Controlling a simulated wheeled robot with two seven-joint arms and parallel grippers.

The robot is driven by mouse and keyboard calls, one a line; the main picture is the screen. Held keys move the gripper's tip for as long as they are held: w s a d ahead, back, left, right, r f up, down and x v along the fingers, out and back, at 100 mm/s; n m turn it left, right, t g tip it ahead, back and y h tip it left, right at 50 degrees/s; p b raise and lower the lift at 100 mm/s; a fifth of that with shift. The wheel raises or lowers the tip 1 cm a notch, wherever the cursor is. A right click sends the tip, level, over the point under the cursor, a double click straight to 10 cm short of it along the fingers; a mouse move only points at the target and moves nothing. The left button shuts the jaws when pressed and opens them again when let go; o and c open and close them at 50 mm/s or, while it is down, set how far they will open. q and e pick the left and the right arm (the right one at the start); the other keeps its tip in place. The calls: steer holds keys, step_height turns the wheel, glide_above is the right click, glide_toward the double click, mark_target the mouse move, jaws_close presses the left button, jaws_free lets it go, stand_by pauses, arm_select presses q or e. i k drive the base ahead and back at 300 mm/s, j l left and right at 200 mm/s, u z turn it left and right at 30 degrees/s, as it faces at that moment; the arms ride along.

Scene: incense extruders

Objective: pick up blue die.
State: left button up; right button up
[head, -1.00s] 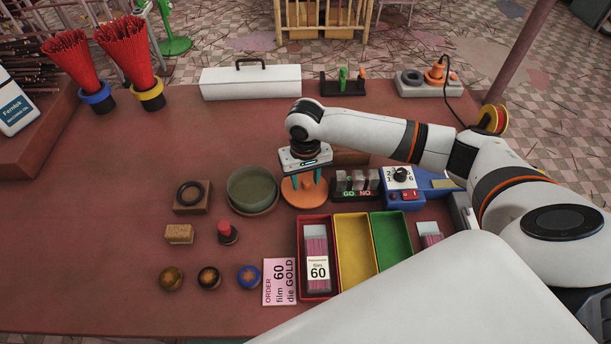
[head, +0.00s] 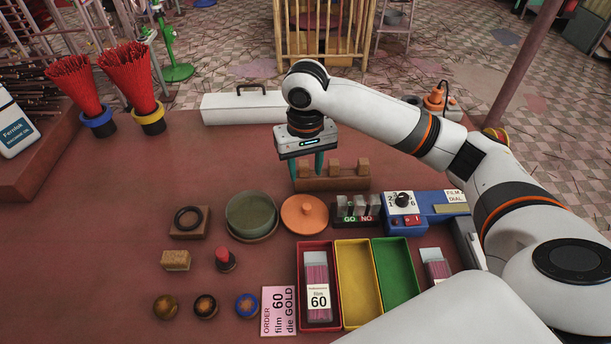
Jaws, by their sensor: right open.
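My right gripper (head: 306,172) is open and empty, with teal fingers pointing down. It is far behind the blue die and to its right, in front of or over the left part of a wooden pegged rack (head: 345,184). I cannot tell whether the fingers touch the rack. My left gripper is not in view.
The pink order card (head: 277,312) lies just right of the blue die. Red (head: 302,262), yellow and green trays stand further right. A red-topped stamp (head: 224,260), green bowl (head: 251,215) and orange lid (head: 303,213) lie behind. The table's left front is clear.

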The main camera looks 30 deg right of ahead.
mark_target(246, 304)
steer(key=k+j, duration=0.5)
steer(key=k, duration=0.2)
steer(key=k+j, duration=0.5)
steer(key=k, duration=0.15)
